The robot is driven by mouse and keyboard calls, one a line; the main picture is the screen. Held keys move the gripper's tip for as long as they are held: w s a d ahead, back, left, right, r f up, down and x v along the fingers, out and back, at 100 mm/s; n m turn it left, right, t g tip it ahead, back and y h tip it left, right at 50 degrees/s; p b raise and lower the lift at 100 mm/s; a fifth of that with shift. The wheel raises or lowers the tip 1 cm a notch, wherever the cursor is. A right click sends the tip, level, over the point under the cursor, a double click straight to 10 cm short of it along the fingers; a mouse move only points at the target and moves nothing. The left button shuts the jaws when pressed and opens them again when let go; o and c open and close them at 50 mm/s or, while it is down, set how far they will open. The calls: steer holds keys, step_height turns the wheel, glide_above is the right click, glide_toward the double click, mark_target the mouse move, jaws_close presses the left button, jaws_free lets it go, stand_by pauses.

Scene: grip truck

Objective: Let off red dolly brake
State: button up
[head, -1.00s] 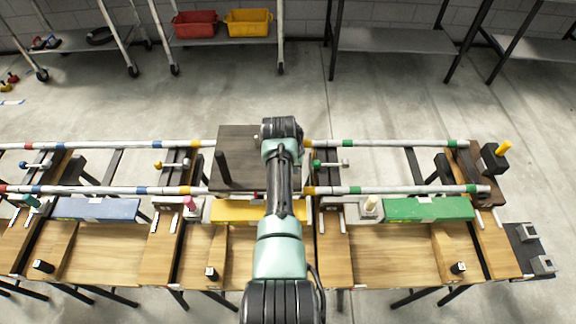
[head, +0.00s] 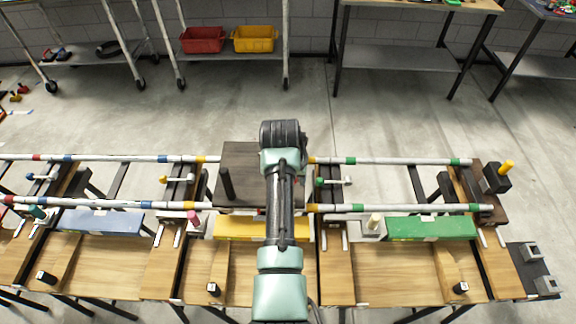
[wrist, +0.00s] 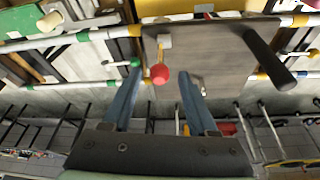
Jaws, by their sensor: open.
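The dolly is a dark flat board (head: 240,158) with an upright black post, set across two striped rails. In the wrist view the board (wrist: 215,60) fills the upper middle, its black post (wrist: 270,60) at right. The brake lever has a red knob (wrist: 160,74) on a short pale stick, rising from a small grey block (wrist: 165,42) near the board's edge. My gripper (wrist: 157,76) is open and empty. Its two blue fingers appear on either side of the red knob; contact is not visible. In the head view my arm hides the gripper and lever.
Striped rails (head: 400,161) run left and right. A similar lever with a green knob (wrist: 136,62) is beside the board. Blue (head: 100,222), yellow (head: 232,228) and green (head: 430,228) blocks line the wooden bench (head: 385,270). Shelves stand behind; the floor between is clear.

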steer(key=v, duration=0.6)
steer(key=shift+r, duration=0.2)
steer(key=w+r+t, duration=0.2)
steer(key=r+t, duration=0.2)
steer(key=r, duration=0.6)
steer(key=w+r+n+t, duration=0.1)
steer(key=r+t, duration=0.3)
steer(key=r, duration=0.5)
steer(key=w+r+t, duration=0.2)
steer(key=r+t, duration=0.2)
steer(key=r, duration=0.6)
steer(key=s+r+t, duration=0.5)
steer(key=s+r, duration=0.6)
steer(key=r, duration=0.2)
steer(key=s+r+n+t, duration=0.1)
steer(key=s+r+t, duration=0.5)
steer(key=s+r, duration=0.5)
step_height(320, 180, up, 3)
steer(key=shift+d+f+y, duration=0.15)
steer(key=shift+d+y, duration=0.1)
steer(key=shift+y, duration=0.15)
steer(key=shift+w, duration=0.1)
